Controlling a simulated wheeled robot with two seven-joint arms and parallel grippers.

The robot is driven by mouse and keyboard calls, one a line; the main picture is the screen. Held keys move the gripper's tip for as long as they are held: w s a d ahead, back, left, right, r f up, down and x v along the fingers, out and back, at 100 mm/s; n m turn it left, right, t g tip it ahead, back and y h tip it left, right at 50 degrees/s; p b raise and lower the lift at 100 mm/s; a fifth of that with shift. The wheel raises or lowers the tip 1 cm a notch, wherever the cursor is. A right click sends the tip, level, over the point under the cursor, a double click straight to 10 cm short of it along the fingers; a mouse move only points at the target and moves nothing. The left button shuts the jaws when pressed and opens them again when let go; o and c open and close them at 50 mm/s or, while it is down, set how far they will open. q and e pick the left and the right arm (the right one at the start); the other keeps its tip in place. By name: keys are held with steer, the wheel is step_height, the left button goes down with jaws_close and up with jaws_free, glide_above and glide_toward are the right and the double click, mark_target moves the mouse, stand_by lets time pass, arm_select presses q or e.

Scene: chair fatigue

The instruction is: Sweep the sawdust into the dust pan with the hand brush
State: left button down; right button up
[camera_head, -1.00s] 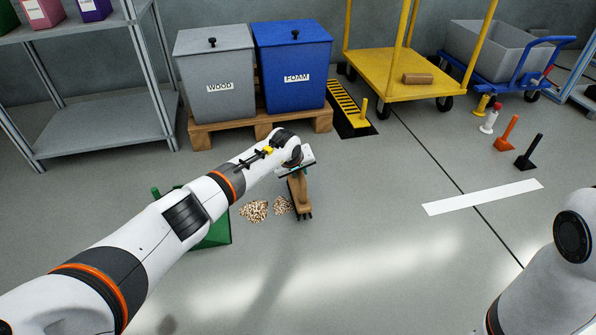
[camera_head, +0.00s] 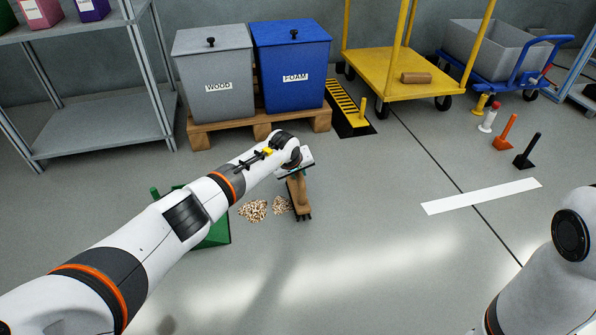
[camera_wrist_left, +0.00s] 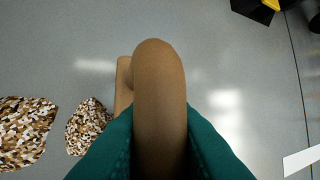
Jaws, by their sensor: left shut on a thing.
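My left gripper (camera_head: 297,172) is shut on the brown hand brush (camera_head: 301,200). The brush points down to the floor with its dark bristles at the bottom, just right of the sawdust. In the left wrist view the brush handle (camera_wrist_left: 160,95) stands between the green fingers. The sawdust lies in two piles, a larger one (camera_head: 254,211) and a smaller one (camera_head: 283,205) nearer the brush; both show left of the brush in the left wrist view (camera_wrist_left: 25,130). The green dust pan (camera_head: 217,232) lies left of the piles, largely hidden by my left arm. My right gripper is out of view.
The grey wood bin (camera_head: 213,85) and blue foam bin (camera_head: 292,70) stand on a pallet (camera_head: 229,133) behind. A grey shelf (camera_head: 95,110) is at left. A yellow cart (camera_head: 400,78) is at back right. The floor right of the brush is clear.

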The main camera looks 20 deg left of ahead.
arm_select(q)
steer(key=shift+f, duration=0.4)
stand_by(0.3)
steer(key=shift+s+a+r+p, duration=0.2)
steer(key=shift+s+a+p, duration=0.2)
steer(key=shift+a+p, duration=0.35)
steer(key=shift+s+a+f+p, duration=0.25)
steer(key=shift+s+a+p, duration=0.35)
steer(key=shift+a, duration=0.3)
steer(key=shift+s+a+p, duration=0.5)
steer(key=shift+s+a, duration=0.05)
steer(key=shift+a, duration=0.3)
steer(key=shift+a, duration=0.1)
steer(key=shift+s+a+p, duration=0.4)
steer(key=shift+s+a, duration=0.1)
steer(key=shift+a, duration=0.2)
steer(key=shift+a, duration=0.1)
